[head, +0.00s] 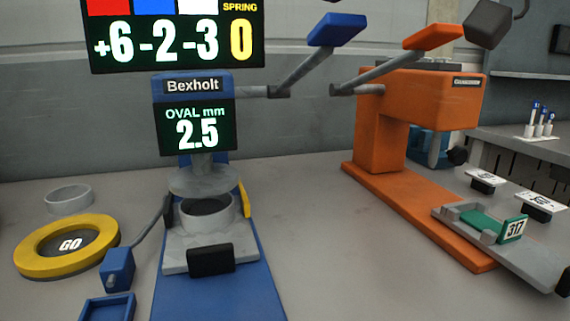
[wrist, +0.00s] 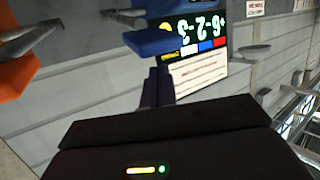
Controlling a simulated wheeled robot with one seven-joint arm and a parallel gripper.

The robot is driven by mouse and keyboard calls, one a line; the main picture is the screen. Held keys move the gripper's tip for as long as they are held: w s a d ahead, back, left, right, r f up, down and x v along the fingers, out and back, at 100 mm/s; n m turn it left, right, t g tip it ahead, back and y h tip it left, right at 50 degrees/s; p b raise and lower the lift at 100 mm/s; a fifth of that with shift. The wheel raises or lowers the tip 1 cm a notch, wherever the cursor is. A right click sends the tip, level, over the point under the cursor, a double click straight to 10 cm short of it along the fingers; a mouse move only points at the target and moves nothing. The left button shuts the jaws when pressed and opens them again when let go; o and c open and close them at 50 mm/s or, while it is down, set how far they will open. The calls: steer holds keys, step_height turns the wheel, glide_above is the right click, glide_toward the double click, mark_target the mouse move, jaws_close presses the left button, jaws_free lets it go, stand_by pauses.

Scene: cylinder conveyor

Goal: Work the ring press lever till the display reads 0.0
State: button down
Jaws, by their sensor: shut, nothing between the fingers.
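The blue Bexholt ring press (head: 252,275) stands at left centre in the head view. Its display (head: 197,128) reads OVAL mm 2.5. A pale ring (head: 207,212) sits upright on its bed. Its lever ends in a blue pad (head: 337,30), raised to the upper right; the pad also shows in the wrist view (wrist: 160,42). My gripper (wrist: 159,84) is shut and empty, its fingers pointing towards the blue pad. I cannot tell whether they touch it.
The board (head: 175,40) shows +6, -2, -3 and SPRING 0. An orange press (head: 430,100) stands right, its orange lever pad (head: 433,37) near the blue one.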

stand_by(0.4)
step_height(320, 180, down, 13)
steer(key=b, duration=1.1)
step_height(320, 180, up, 14)
steer(key=p, duration=1.3)
steer(key=shift+f, duration=0.1)
steer(key=shift+r, duration=1.1)
